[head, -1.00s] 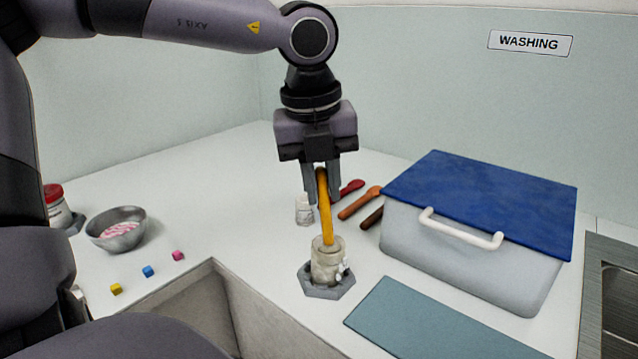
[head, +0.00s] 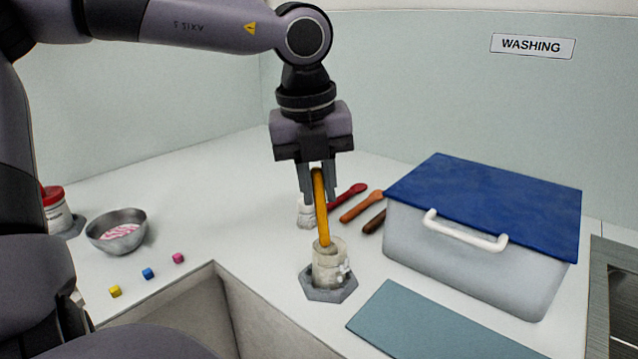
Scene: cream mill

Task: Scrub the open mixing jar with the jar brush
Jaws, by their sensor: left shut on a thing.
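The open mixing jar (head: 329,268) is a small pale, translucent jar standing upright on a grey hexagonal base (head: 328,289) on the counter. The jar brush has a yellow-orange handle (head: 321,212); its lower end is inside the jar, and its head is hard to make out there. My left gripper (head: 318,185) points down above the jar and is shut on the upper part of the handle. The brush leans slightly. My right gripper is not in view.
A grey bin with a blue lid (head: 485,205) and white handle stands right, behind a teal mat (head: 440,325). Red, orange and brown tools (head: 360,206) and a small white jar (head: 306,212) lie behind. A metal bowl (head: 117,232) and small cubes (head: 148,273) are left.

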